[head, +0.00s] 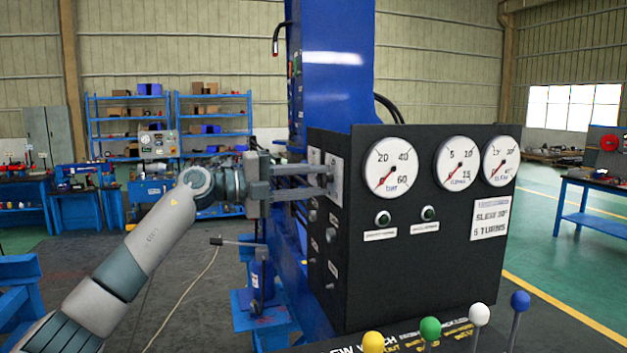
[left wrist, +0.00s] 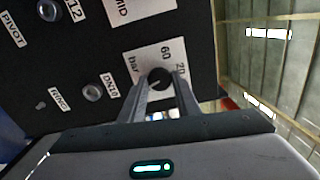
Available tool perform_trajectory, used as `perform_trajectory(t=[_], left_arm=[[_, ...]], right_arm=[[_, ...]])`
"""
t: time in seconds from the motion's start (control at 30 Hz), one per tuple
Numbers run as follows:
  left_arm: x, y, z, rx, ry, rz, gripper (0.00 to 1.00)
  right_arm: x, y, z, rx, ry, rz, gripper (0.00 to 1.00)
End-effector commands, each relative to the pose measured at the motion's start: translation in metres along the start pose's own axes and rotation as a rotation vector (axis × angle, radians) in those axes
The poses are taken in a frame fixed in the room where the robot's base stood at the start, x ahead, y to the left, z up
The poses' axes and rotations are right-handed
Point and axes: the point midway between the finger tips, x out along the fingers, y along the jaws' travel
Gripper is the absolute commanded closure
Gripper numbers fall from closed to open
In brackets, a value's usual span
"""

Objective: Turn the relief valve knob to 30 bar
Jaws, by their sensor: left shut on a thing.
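The relief valve knob (left wrist: 159,78) is a small dark round knob on a white scale plate (left wrist: 147,62) marked 20, 60 and bar, on the side of the black panel. In the left wrist view my left gripper (left wrist: 160,82) has its two fingers on either side of the knob, shut on it. In the head view my left gripper (head: 328,179) reaches the panel's left side, and its fingers hide the knob. The knob's exact setting is too small to read. The bar gauge (head: 389,168) on the panel's front has a red needle pointing to the lower left. My right gripper is not in view.
The black panel (head: 420,260) also carries two more gauges (head: 456,163) (head: 501,161) and small round fittings. Levers with yellow, green, white and blue balls (head: 430,327) stand in front. A blue column (head: 332,65) rises behind. Open floor (head: 190,255) lies to the left.

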Motion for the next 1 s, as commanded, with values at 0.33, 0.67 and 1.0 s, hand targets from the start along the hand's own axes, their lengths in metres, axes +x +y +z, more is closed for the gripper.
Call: perform_trajectory(t=[0.33, 0.67, 1.0], left_arm=[[-0.001, -0.002, 0.002, 0.001, -0.005, -0.004, 0.63], [-0.001, -0.001, 0.001, 0.001, -0.002, -0.002, 0.52], [-0.020, 0.002, 0.001, 0.002, -0.002, -0.001, 0.52]], right_arm=[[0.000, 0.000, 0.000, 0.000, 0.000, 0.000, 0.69], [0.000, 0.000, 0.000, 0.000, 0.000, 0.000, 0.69], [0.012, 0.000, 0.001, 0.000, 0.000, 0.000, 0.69]])
